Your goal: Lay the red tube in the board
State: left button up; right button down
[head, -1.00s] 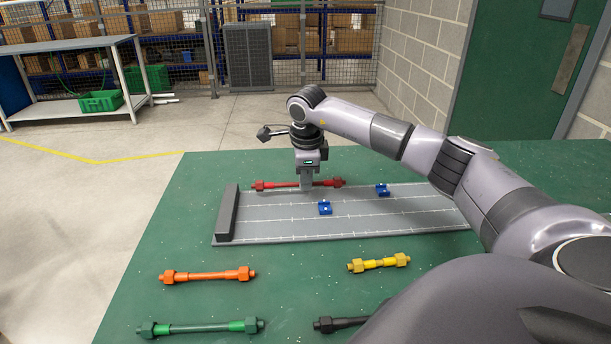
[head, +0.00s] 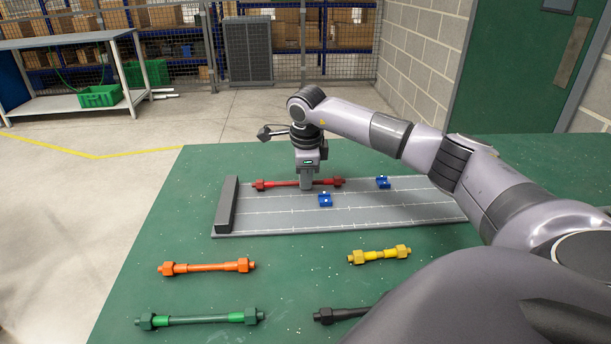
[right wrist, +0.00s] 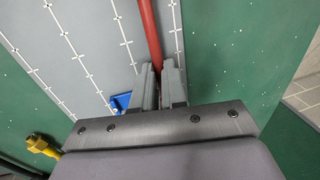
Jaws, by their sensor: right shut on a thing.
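The red tube (head: 275,184) has red nuts at both ends. In the head view it lies level, left to right, along the far edge of the grey board (head: 265,222). My right gripper (head: 306,185) points down and is shut on its middle. In the right wrist view the tube (right wrist: 149,35) runs between the two fingers (right wrist: 160,82), near the board's edge. I cannot tell whether it touches the board. Two blue clips, one near the middle (head: 325,201) and one further right (head: 383,182), sit on the board. My left gripper is out of view.
An orange tube (head: 207,267), a green tube (head: 195,319), a yellow tube (head: 380,255) and a black tube (head: 345,315) lie on the green table (head: 300,290) in front of the board. A dark raised block (head: 228,205) closes the board's left end.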

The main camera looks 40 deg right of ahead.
jog(key=shift+f, duration=0.15)
jog(key=c, duration=1.1)
grip_release()
notch_tip(320, 180, up, 13)
jog(key=s+p, duration=0.1)
jog(key=p, duration=0.4)
jog(key=shift+a+p, duration=0.35)
jog(key=shift+a, duration=0.1)
jog(key=shift+s, duration=0.1)
